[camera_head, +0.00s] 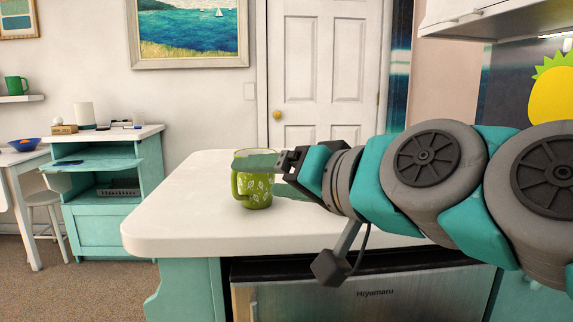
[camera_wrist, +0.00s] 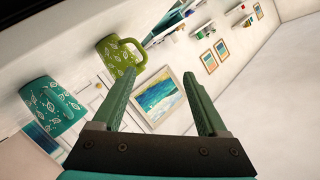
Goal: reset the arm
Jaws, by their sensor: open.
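My gripper (camera_head: 258,174) is at the end of my arm, which reaches in from the right over the white counter (camera_head: 190,215). In the wrist view my gripper (camera_wrist: 155,80) has its two green fingers spread, with nothing between them. A green mug with a leaf pattern (camera_head: 258,195) stands on the counter, partly covered by the fingers in the head view. The same green mug (camera_wrist: 122,62) shows left of the fingers in the tilted wrist view. A teal patterned mug (camera_wrist: 55,108) is also there at left; I cannot make it out in the head view.
A small fridge (camera_head: 350,300) is under the counter. A teal cabinet (camera_head: 105,215) with items on top and a white table (camera_head: 20,160) stand at the left. A wall cabinet (camera_head: 490,15) hangs at upper right. A white door (camera_head: 322,70) is behind. The counter's left part looks clear.

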